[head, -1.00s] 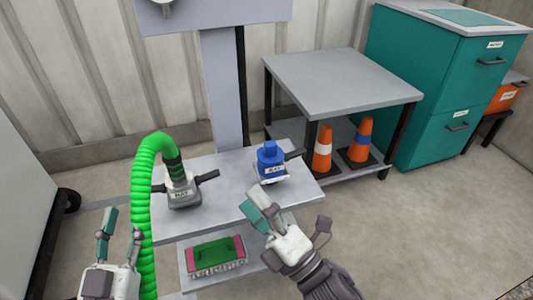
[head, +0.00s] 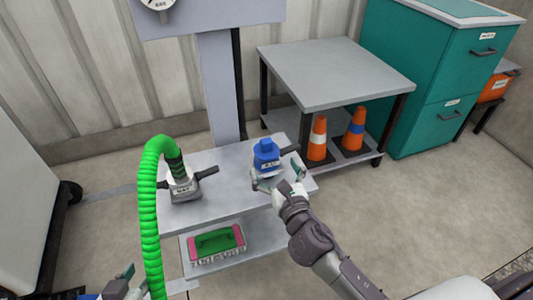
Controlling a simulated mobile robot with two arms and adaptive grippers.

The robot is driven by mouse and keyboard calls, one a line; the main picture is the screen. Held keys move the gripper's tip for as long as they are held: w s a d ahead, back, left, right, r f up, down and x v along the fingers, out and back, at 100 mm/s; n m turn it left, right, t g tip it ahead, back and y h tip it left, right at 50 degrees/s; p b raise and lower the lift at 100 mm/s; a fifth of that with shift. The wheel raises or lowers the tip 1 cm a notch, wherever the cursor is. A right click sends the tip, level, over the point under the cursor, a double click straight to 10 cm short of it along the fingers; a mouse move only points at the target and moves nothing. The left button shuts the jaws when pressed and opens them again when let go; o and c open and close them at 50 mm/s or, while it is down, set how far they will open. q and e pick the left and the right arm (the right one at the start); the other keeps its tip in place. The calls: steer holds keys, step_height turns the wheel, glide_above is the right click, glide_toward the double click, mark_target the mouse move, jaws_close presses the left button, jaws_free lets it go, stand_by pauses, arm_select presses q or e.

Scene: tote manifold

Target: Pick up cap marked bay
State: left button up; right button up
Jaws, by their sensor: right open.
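A blue cap (head: 266,153) sits upright on a grey fitting with a dark side handle, at the right of the light grey shelf. The label below the blue top is too small to read surely. My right gripper (head: 279,181) is open just in front of the cap, one finger to the left and one to the right of its lower front. I cannot tell whether the fingers touch it. My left gripper (head: 108,283) is at the bottom left edge, partly cut off, its fingers apart and empty.
A green hose (head: 151,225) runs to a second labelled fitting (head: 184,188) at the shelf's left. A grey table (head: 335,75) with two orange cones (head: 317,140) beneath stands behind right, beside teal drawers (head: 430,75).

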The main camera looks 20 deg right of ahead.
mark_target(268, 153)
steer(key=shift+w, duration=0.65)
steer(key=w+b, duration=0.1)
steer(key=w, duration=0.3)
steer(key=shift+w+r, duration=0.2)
steer(key=shift+w, duration=0.3)
arm_select(q)
steer(key=w+r+t, duration=0.1)
steer(key=w+d+r+t, duration=0.1)
steer(key=r, duration=0.1)
steer(key=w+r+t, duration=0.1)
steer(key=shift+d+r+h, duration=0.3)
steer(key=shift+h, duration=0.1)
arm_select(e)
steer(key=shift+c, duration=0.2)
steer(key=shift+r, duration=0.1)
steer(key=c, duration=1.3)
